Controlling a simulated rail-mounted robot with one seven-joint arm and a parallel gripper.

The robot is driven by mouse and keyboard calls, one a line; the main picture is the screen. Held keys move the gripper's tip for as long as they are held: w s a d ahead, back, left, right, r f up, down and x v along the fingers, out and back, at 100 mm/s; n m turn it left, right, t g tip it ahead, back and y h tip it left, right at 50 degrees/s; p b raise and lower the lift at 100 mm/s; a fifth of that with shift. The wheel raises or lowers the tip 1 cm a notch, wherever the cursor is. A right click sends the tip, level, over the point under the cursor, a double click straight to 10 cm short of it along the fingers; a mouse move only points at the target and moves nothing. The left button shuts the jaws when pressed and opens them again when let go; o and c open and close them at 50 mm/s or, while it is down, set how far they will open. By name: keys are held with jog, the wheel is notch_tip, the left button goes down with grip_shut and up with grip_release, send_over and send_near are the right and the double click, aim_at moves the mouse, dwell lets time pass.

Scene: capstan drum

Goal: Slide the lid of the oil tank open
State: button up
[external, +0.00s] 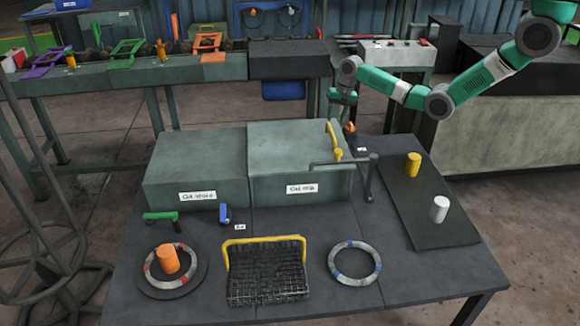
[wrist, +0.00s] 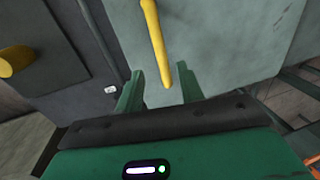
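The oil tank seems to be the right-hand grey-green box (external: 275,182) of two on the table; its label is too blurred to read surely. Its flat top (external: 283,135) carries a yellow bar handle (external: 332,134) near the right edge. In the wrist view the yellow handle (wrist: 153,40) runs down from the top edge, its lower end just ahead of and between my fingers. My gripper (wrist: 159,84) is open, with green fingers apart and nothing between them. In the external view my gripper (external: 343,112) is beyond the box's far right corner, near the handle; contact cannot be told.
A grey bent bar (external: 343,162) crosses the box's front right. A second grey-green box (external: 195,165) adjoins on the left. A black board (external: 428,205) with yellow (external: 413,164) and white (external: 440,209) cylinders lies right. A wire basket (external: 267,275) and ring (external: 355,263) stand in front.

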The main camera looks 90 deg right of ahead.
jog(key=f+b, duration=0.1)
jog(key=f, duration=0.1)
jog(key=w+f+b, duration=0.1)
jog(key=f, duration=0.2)
jog(key=shift+w+f, duration=0.1)
jog(key=shift+f, duration=0.25)
jog(key=shift+a, duration=0.1)
grip_shut()
